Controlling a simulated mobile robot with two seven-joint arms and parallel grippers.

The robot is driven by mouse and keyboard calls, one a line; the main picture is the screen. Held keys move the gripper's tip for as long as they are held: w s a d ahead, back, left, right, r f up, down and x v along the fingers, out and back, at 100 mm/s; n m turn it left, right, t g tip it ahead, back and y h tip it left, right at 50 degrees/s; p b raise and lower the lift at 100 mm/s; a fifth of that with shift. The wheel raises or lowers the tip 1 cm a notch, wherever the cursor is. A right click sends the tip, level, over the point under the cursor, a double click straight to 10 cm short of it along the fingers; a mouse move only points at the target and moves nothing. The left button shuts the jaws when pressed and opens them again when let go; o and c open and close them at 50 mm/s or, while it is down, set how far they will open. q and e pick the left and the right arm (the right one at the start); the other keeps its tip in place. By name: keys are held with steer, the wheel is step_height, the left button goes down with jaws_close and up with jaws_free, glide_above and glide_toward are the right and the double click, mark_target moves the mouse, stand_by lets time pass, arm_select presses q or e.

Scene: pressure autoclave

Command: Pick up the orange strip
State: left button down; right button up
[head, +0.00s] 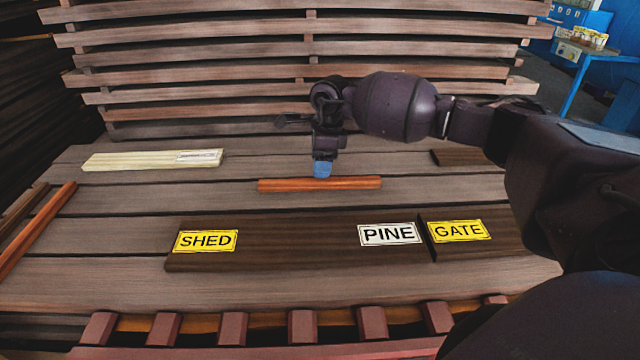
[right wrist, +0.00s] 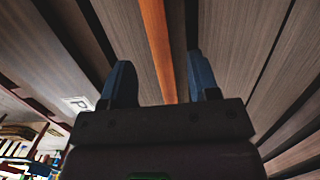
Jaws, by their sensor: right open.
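The orange strip (head: 345,184) is a thin wooden bar lying across the middle of the plank table in the head view. My right gripper (head: 322,169) hangs above it, just behind its middle, with blue fingertips pointing down. In the right wrist view the open fingers (right wrist: 163,85) stand on either side of the orange strip (right wrist: 156,40), with nothing gripped. Whether the fingertips touch the strip cannot be told. My left gripper is not in view.
A dark board with SHED (head: 206,241) and PINE (head: 390,234) labels lies in front, beside one labelled GATE (head: 458,230). A pale board (head: 130,160) lies at back left. Another orange-brown strip (head: 38,229) lies at the left edge. Stacked planks (head: 300,70) rise behind.

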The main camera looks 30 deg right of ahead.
mark_target(320, 180)
steer(key=shift+a+f, duration=0.1)
steer(key=shift+f, duration=2.25)
jaws_close()
step_height(320, 180, up, 20)
